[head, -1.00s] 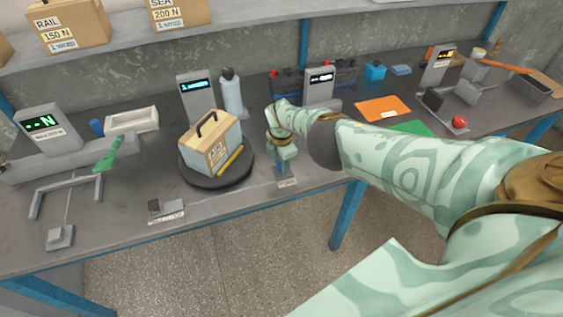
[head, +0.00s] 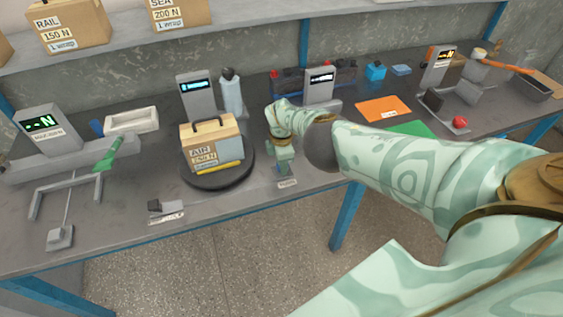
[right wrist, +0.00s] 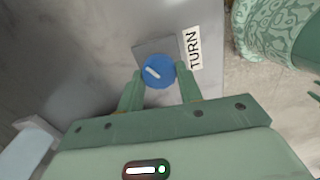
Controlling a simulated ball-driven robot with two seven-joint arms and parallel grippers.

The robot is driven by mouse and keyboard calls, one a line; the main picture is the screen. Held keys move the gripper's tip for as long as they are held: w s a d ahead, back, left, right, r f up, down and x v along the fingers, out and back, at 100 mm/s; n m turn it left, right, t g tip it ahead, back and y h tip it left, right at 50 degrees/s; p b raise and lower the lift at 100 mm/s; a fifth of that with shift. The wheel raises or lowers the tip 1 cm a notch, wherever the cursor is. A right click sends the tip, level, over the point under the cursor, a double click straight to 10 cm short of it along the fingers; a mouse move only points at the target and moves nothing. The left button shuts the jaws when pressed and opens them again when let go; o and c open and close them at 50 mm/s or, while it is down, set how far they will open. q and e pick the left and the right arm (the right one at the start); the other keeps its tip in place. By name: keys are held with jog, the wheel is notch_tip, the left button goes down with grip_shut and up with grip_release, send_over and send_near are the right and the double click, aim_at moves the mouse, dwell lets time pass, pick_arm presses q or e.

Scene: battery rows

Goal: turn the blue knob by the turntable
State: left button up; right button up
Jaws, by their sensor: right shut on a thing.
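The blue knob (right wrist: 159,71) with a white pointer line shows in the right wrist view, on a grey plate beside a "TURN" label (right wrist: 194,50). My right gripper (right wrist: 160,76) is shut on the knob, one finger on each side. In the head view my right gripper (head: 284,160) points down at the table's front edge and hides most of the knob. The dark round turntable (head: 217,177) stands to its left. A tan box (head: 212,145) with a dark handle and an "AIR 250 N" label sits on it. My left gripper is not in view.
A grey display post (head: 196,97) and a pale bottle (head: 232,93) stand behind the turntable. Orange (head: 383,108) and green (head: 411,129) sheets lie at right.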

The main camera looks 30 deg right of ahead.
jog(key=o, duration=1)
jog(key=shift+r, duration=0.1)
notch_tip(320, 180, up, 16)
jog(key=p, duration=1.3)
jog(key=shift+p, duration=0.35)
